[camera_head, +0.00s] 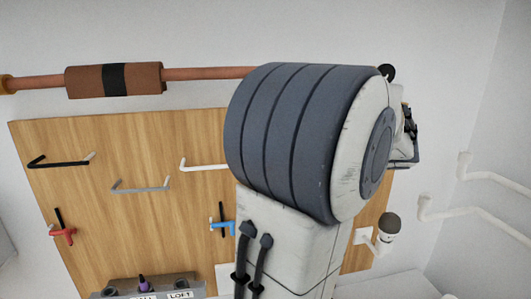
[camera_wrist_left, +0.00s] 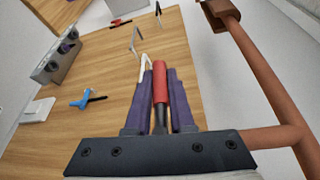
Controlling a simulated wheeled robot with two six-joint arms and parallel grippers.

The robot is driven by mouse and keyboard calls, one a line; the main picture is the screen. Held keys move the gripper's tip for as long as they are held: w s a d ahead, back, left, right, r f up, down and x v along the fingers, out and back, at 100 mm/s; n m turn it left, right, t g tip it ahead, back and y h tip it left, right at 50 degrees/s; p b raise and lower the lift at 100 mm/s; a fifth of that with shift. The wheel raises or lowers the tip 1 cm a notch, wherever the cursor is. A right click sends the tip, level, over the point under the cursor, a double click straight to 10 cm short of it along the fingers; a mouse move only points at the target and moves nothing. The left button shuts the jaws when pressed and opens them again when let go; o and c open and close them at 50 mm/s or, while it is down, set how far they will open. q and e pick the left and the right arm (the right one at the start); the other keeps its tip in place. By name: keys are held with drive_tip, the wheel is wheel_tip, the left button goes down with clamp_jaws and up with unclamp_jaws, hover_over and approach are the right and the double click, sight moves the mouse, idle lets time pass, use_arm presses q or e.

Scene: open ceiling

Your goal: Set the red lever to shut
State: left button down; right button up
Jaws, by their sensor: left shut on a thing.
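The red lever (camera_wrist_left: 160,76) shows in the left wrist view as a red grip on a dark shaft. It lies between the two purple fingers of my left gripper (camera_wrist_left: 162,90), which is shut on it. The lever's lower end and its pivot are hidden behind the gripper body, so its setting cannot be read. In the head view my left arm covers the middle, and the lever and gripper are hidden behind it. My right gripper is in neither view.
A copper pipe (camera_head: 205,74) with a brown sleeve (camera_head: 85,80) runs above a wooden board (camera_head: 120,215). The board carries rod hooks (camera_head: 140,189), a red tap (camera_head: 62,235) and a blue tap (camera_head: 217,225). A grey box (camera_head: 125,289) stands below. White pipes (camera_head: 460,209) are at right.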

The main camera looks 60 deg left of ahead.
use_arm(q)
drive_tip(key=shift+r+g, duration=0.1)
drive_tip(key=shift+g, duration=0.2)
drive_tip(key=c, duration=0.8)
unclamp_jaws()
drive_tip(key=shift+w+d, duration=0.1)
